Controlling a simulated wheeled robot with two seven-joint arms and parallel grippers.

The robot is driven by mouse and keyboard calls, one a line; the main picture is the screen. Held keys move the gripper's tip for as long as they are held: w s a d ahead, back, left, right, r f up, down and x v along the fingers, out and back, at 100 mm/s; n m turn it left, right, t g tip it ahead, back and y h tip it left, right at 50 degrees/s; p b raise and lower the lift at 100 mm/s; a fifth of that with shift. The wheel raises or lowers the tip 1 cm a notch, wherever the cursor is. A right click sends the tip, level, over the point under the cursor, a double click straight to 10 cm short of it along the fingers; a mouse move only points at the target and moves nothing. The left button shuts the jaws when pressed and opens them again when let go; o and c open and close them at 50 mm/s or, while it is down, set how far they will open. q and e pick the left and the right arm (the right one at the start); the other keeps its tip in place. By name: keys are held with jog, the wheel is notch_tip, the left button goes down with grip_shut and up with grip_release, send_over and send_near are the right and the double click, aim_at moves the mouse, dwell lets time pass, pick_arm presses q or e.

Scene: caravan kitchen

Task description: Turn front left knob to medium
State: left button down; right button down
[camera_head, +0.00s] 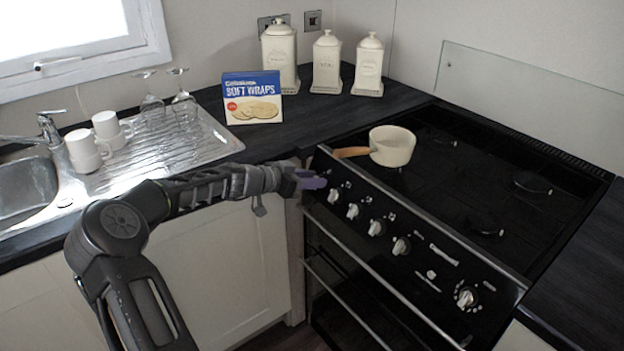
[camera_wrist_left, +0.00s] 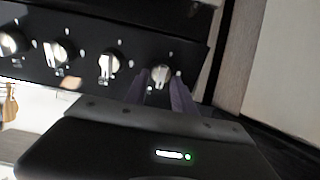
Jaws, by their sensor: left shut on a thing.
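The black stove (camera_head: 470,262) has a sloping front panel with a row of silver and white knobs. My left gripper (camera_head: 318,182) is at the panel's left end in the head view and covers part of it there. In the left wrist view its two purple-grey fingers (camera_wrist_left: 162,94) are on either side of the end knob (camera_wrist_left: 160,75), shut on it. The adjacent knob (camera_wrist_left: 108,65) and others along the row are free. The knob's marked setting is too small to read. My right gripper is not in view.
A Soft Wraps box (camera_head: 252,98), cream canisters (camera_head: 327,62), mugs (camera_head: 84,152) and glasses stand on the counter and drainer. An oven handle rail runs below the knobs.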

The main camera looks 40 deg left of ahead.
pick_arm(q)
jog(key=shift+a+f+n+b, duration=0.1)
jog(key=shift+f+n+b, duration=0.05)
jog(key=shift+n+b, duration=0.95)
jog(key=n+b, duration=0.1)
jog(key=n, duration=0.2)
jog(key=shift+a+n+y+b, duration=0.1)
jog(key=shift+n+y+b, duration=0.2)
jog(key=shift+b, duration=0.1)
jog(key=shift+s+a+f+n+g+p, duration=0.15)
jog(key=shift+n+p, duration=0.25)
jog(key=shift+n, duration=2.8)
jog(key=shift+f+n+g+p, duration=0.1)
jog(key=shift+n+p, duration=0.25)
jog(key=shift+n, duration=2.85)
jog(key=shift+s+a+f+n+g+p, duration=0.15)
jog(key=shift+n+p, duration=0.25)
jog(key=shift+n, duration=2.8)
jog(key=shift+w, duration=0.1)
